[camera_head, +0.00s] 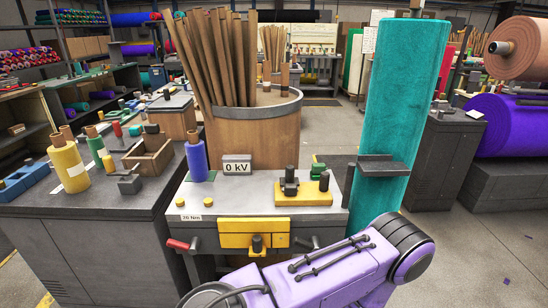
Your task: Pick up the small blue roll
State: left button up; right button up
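The small blue roll (197,160) stands upright at the back left corner of the grey workbench top (240,188), just left of a small "0 kV" sign (237,165). Its brown core shows at the top. A purple arm link with a dark joint, mine by its place, crosses the bottom right in front of the bench. Neither gripper shows in the head view. Nothing is touching the blue roll.
Behind the roll stands a round wooden bin (255,137) of brown tubes. A tall teal roll (398,100) rises to the right, by a dark bracket (382,167). A yellow fixture (304,190) sits on the workbench's right side.

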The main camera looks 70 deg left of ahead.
aim_at(194, 148)
jog(key=z, duration=0.35)
jog(key=k, duration=1.7)
jog(key=u, duration=1.55)
jog(key=i, duration=0.1)
jog(key=u, duration=0.2)
